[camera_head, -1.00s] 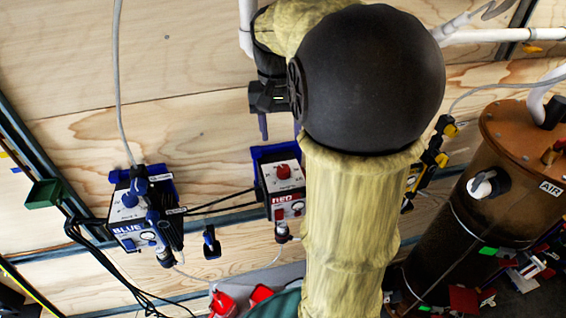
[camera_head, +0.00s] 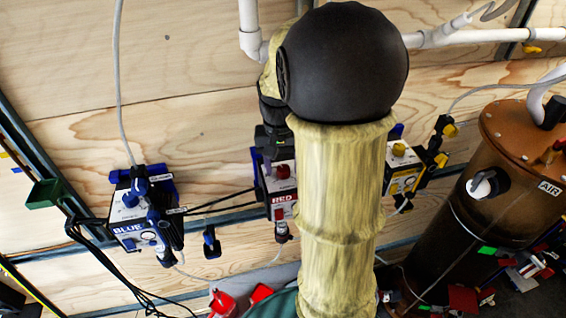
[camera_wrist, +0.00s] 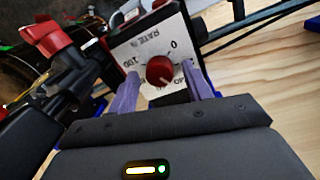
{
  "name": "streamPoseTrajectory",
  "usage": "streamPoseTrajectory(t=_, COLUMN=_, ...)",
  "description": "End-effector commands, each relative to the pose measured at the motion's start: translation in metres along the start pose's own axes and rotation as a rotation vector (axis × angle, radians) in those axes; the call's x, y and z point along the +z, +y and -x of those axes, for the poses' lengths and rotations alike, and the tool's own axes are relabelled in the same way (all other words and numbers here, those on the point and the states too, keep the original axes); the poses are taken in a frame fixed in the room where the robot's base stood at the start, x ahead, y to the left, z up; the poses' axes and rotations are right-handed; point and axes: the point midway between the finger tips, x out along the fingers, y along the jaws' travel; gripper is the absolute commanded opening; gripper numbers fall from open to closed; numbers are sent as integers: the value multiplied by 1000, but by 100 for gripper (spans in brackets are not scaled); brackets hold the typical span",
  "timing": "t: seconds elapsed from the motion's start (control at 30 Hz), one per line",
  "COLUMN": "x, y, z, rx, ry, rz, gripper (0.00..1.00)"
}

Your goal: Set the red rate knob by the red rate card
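The red rate knob (camera_head: 283,171) is on the face of the box labelled RED (camera_head: 281,198), on the wooden wall. In the wrist view the knob (camera_wrist: 160,70) stands on a white plate marked RATE %, with 0 and 100 readable. My gripper (camera_wrist: 161,78) is open, its two purple fingers to either side of the knob with visible gaps. In the head view my gripper (camera_head: 268,158) is at the upper left of the red box, partly hidden by my arm. I cannot make out a red rate card or a clear pointer mark on the knob.
A blue-labelled box (camera_head: 135,215) is to the left and a yellow-knobbed box (camera_head: 402,172) to the right, behind my arm. A brown tank (camera_head: 470,215) marked AIR stands at the far right. Black cables run between the boxes. A red fitting (camera_wrist: 48,37) is close at left.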

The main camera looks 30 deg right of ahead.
Motion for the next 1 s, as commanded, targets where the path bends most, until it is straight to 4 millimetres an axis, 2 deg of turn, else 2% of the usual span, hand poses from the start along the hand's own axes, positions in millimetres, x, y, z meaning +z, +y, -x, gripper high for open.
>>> streamPoseTrajectory(t=0.03, x=0, y=0, z=0, rx=0, ry=0, rz=0, gripper=40)
streamPoseTrajectory(t=0.2, x=0, y=0, z=0, rx=0, ry=0, rz=0, gripper=7)
streamPoseTrajectory(t=0.67, x=0, y=0, z=1, rx=0, ry=3, rz=67, gripper=7)
streamPoseTrajectory(t=1.0, x=0, y=0, z=2, rx=0, ry=14, rz=290, gripper=7)
